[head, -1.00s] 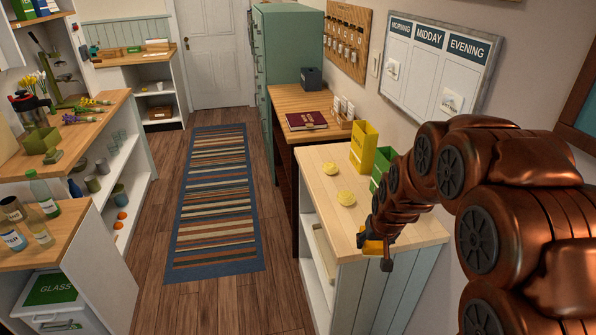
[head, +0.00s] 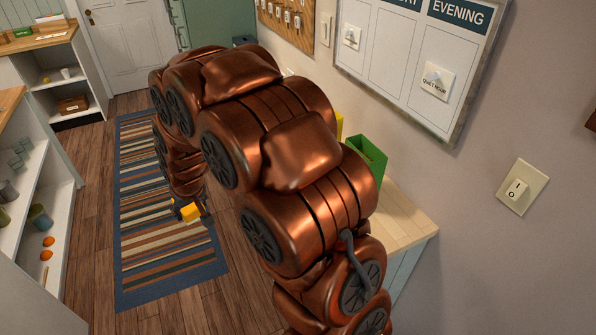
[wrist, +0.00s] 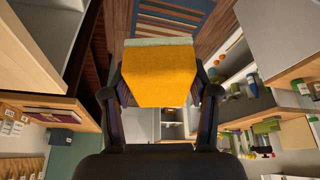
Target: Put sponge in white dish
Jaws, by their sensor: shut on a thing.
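The sponge (wrist: 160,75) is an orange-yellow block with a pale grey-green layer along one edge. In the wrist view it sits between the two dark fingers of my gripper (wrist: 163,94), which is shut on it. In the head view the sponge (head: 191,212) shows as a small yellow patch at the end of my arm, held over the striped rug. The gripper there (head: 184,206) is small and partly hidden by the arm. I cannot make out a white dish in either current view.
My arm hides much of the wooden worktop (head: 405,222) on the right. A green box (head: 366,158) stands at its wall side. The striped rug (head: 150,255) covers the aisle. White shelves (head: 58,170) with cups line the left.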

